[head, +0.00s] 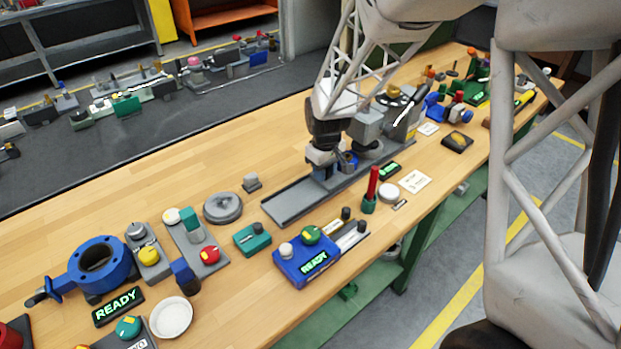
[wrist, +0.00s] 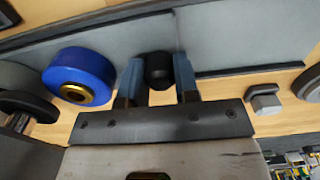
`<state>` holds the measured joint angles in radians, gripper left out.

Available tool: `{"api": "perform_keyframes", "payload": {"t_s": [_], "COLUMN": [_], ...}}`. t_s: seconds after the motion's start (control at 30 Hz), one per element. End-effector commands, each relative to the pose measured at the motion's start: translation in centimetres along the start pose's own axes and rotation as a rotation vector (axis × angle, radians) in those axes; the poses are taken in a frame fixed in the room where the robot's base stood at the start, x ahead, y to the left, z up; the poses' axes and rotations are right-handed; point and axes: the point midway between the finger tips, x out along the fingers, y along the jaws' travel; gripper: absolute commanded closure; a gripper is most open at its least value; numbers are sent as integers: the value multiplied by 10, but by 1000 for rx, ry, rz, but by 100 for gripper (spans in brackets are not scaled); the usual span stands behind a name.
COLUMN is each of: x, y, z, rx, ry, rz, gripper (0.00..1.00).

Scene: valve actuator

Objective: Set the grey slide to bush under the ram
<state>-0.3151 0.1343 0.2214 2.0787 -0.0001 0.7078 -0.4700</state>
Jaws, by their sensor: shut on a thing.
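The grey slide (head: 296,203) is a long flat rail running from the bench's middle to the press. A black knob (wrist: 158,66) stands at its near side in the wrist view. My gripper (wrist: 157,84) is shut on this knob, with one blue-grey finger on each side; in the head view my gripper (head: 322,172) hides it. A blue bush with a brass centre (wrist: 80,77) is left of my fingers in the wrist view. It shows partly in the head view (head: 349,161), between my gripper and the press ram (head: 370,149). I cannot tell whether the bush is under the ram.
A red-handled tool in a green holder (head: 370,190) stands near the press. A small grey hex piece (head: 251,182) and a round grey lid (head: 222,207) lie left. The slide's left end is clear.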

Motion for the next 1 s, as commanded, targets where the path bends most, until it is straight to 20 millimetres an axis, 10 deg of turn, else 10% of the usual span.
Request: {"api": "perform_keyframes", "payload": {"t_s": [0.57, 0.6, 0.77, 1.0], "x": [-1, -1, -1, 0], "y": [19, 19, 19, 19], "z": [-1, -1, -1, 0], "rx": [0, 0, 0, 0], "ry": [2, 2, 2, 1], "rz": [1, 1, 1, 0], "gripper": [100, 70, 45, 45]}}
